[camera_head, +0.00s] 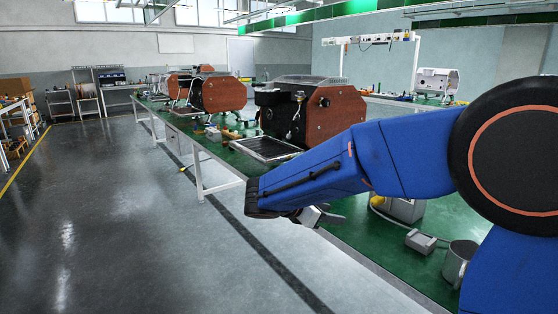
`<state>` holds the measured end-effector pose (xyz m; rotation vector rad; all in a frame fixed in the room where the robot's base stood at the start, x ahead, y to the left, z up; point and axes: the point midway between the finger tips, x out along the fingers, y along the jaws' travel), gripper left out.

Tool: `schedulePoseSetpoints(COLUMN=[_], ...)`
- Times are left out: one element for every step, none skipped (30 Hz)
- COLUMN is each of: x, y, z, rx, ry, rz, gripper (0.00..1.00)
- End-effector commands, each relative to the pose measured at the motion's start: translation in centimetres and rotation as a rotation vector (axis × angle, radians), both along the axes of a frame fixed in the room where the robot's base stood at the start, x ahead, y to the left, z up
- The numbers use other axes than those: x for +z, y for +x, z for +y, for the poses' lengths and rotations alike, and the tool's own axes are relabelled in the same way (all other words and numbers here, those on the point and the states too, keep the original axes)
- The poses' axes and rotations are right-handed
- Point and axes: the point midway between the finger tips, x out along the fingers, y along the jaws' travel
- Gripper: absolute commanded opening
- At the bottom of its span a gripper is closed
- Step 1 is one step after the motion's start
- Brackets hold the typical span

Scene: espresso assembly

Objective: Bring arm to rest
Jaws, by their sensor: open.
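My blue arm reaches in from the right of the head view and extends left over the near edge of the green table. My gripper (322,217) shows just below the arm's forward end, small and partly hidden by the arm. Its jaws are apart, and I see nothing held between them.
The long green table (370,240) runs away to the back left. Espresso machines with brown side panels stand on it, the nearest (328,114) behind my arm. A metal cup (459,261) and a small grey box (421,241) sit at the near right. The floor at left is clear.

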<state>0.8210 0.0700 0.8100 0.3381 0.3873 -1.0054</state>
Motion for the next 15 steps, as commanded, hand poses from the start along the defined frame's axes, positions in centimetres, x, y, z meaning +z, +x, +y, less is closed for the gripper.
schedulePoseSetpoints(x=[0.1, 0.1, 0.1, 0.1, 0.2, 0.1, 0.2, 0.1, 0.1, 0.1, 0.1, 0.0, 0.0, -0.1, -0.3], y=[-0.5, -0.8, -1.3, -1.6, -2.0, -2.5, -3.0, -3.5, -4.2, -4.8, -5.5, -6.6, -7.4, -8.2, -9.3], z=[-0.8, -1.3, -1.9, -2.4, -2.9, -3.5, -4.1, -4.7, -5.5, -6.2, -7.0, -7.9, -8.7, -9.3, -10.2], rx=[-0.022, -0.033, -0.052, -0.065, -0.081, -0.103, -0.121, -0.141, -0.169, -0.195, -0.222, -0.262, -0.294, -0.326, -0.369], ry=[0.025, 0.038, 0.060, 0.076, 0.096, 0.120, 0.141, 0.163, 0.195, 0.225, 0.254, 0.297, 0.332, 0.367, 0.412], rz=[-0.007, -0.011, -0.016, -0.022, -0.028, -0.035, -0.042, -0.049, -0.059, -0.071, -0.081, -0.097, -0.112, -0.124, -0.143], gripper=[0.46, 0.46, 0.46, 0.46, 0.46, 0.46, 0.46, 0.46, 0.46, 0.46, 0.46, 0.46, 0.46, 0.46, 0.46])
